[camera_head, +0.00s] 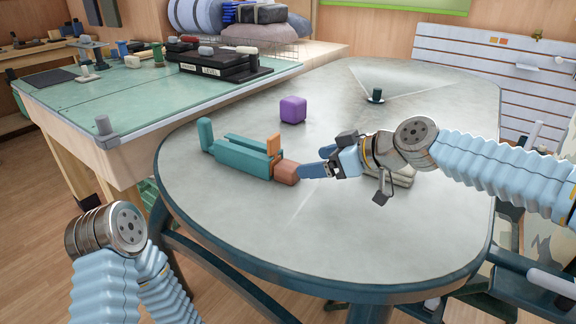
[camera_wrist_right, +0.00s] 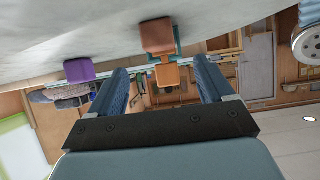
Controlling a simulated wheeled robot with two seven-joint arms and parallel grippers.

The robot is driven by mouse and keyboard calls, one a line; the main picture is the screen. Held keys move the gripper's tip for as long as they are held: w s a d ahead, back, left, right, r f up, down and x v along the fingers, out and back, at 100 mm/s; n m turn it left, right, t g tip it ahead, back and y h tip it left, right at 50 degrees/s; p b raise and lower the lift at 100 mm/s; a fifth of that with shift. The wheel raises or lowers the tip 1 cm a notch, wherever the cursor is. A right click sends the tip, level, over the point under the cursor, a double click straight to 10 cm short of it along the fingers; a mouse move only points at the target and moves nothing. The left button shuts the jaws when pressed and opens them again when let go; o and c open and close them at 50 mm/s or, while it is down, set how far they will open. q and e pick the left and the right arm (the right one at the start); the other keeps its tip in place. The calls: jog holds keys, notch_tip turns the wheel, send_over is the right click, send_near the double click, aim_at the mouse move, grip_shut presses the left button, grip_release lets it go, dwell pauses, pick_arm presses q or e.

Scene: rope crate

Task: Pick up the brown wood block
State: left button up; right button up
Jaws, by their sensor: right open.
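The brown wood block (camera_head: 286,171) lies on the grey table at the right end of the teal blocks. In the right wrist view the brown block (camera_wrist_right: 157,36) is near the top, ahead of the fingers. My right gripper (camera_head: 309,171) is open, just right of the brown block in the head view and pointing at it. In the wrist view its two blue fingers (camera_wrist_right: 160,78) are apart with nothing held between them. I cannot tell whether a fingertip touches the block. My left gripper is out of view; only my left arm shows at lower left.
Long teal blocks (camera_head: 238,160) lie left of the brown block, with an upright orange block (camera_head: 273,144) beside it. A purple block (camera_head: 293,109) and a small dark peg (camera_head: 376,96) stand farther back. The table's front (camera_head: 330,240) is clear.

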aim_at(288, 165)
jog(key=shift+x, duration=1.1)
jog(key=p+x, duration=0.1)
jog(key=x, duration=0.4)
jog(key=shift+a+r+p, duration=0.1)
jog(key=shift+r+p, duration=0.1)
jog(key=shift+p, duration=0.2)
jog(key=shift+w+a+f, duration=0.1)
jog(key=shift+w+f, duration=0.05)
jog(key=shift+f, duration=0.05)
jog(key=c, duration=1.1)
jog(key=shift+r, duration=0.1)
notch_tip(288, 165, up, 18)
jog(key=shift+f+p, duration=0.1)
jog(key=shift+p, duration=0.95)
